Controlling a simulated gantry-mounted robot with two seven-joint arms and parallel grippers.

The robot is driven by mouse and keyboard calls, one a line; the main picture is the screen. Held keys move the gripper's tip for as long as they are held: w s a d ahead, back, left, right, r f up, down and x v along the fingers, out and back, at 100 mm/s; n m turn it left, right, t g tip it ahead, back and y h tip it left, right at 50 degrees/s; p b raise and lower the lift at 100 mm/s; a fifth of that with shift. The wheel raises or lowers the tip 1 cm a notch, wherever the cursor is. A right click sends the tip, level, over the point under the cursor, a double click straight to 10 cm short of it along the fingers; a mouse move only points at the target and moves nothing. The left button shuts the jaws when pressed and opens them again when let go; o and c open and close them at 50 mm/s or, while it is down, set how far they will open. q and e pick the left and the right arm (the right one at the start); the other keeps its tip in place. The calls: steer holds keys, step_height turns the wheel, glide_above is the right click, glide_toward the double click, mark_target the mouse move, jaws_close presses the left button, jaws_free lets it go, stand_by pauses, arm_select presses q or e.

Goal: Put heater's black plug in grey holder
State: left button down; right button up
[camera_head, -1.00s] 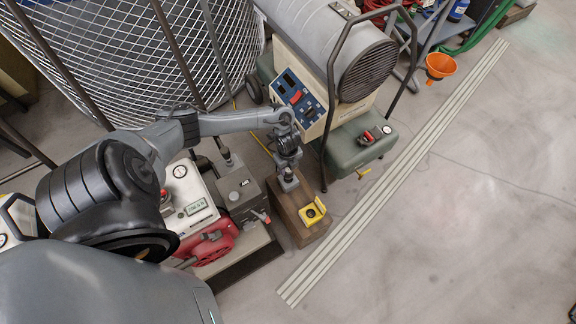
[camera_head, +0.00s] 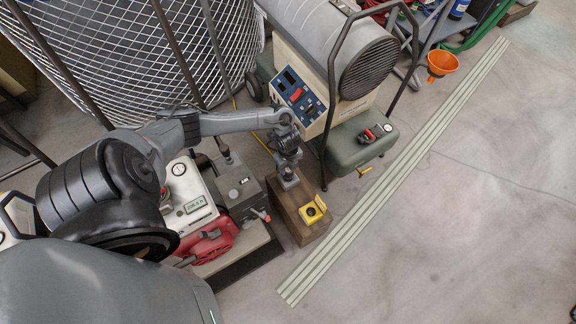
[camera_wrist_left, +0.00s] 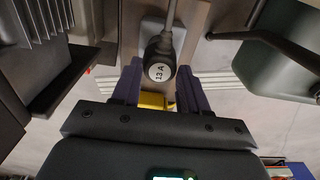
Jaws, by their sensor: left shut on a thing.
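My left gripper (camera_head: 289,176) is over the wooden block (camera_head: 304,229) beside the heater. In the left wrist view my left gripper (camera_wrist_left: 160,88) is shut on the black plug (camera_wrist_left: 160,72), whose round face reads 13 A. The plug's cable runs up and away in that view. A pale grey holder (camera_wrist_left: 152,27) shows behind the plug and is partly covered by it. Whether the plug touches the holder or is inside it, I cannot tell. In the head view the gripper hides the plug. My right gripper is not in view.
A yellow holder (camera_head: 313,210) stands on the same block, close to the gripper. The heater (camera_head: 345,55) with its blue control panel and a green tank (camera_head: 360,143) are right of the gripper. A grey box (camera_head: 238,194) is to the left. Open floor lies at right.

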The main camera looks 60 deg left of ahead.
arm_select(q)
steer(key=shift+f+b, duration=0.9)
steer(key=shift+f, duration=0.6)
steer(key=c, duration=0.5)
jaws_free()
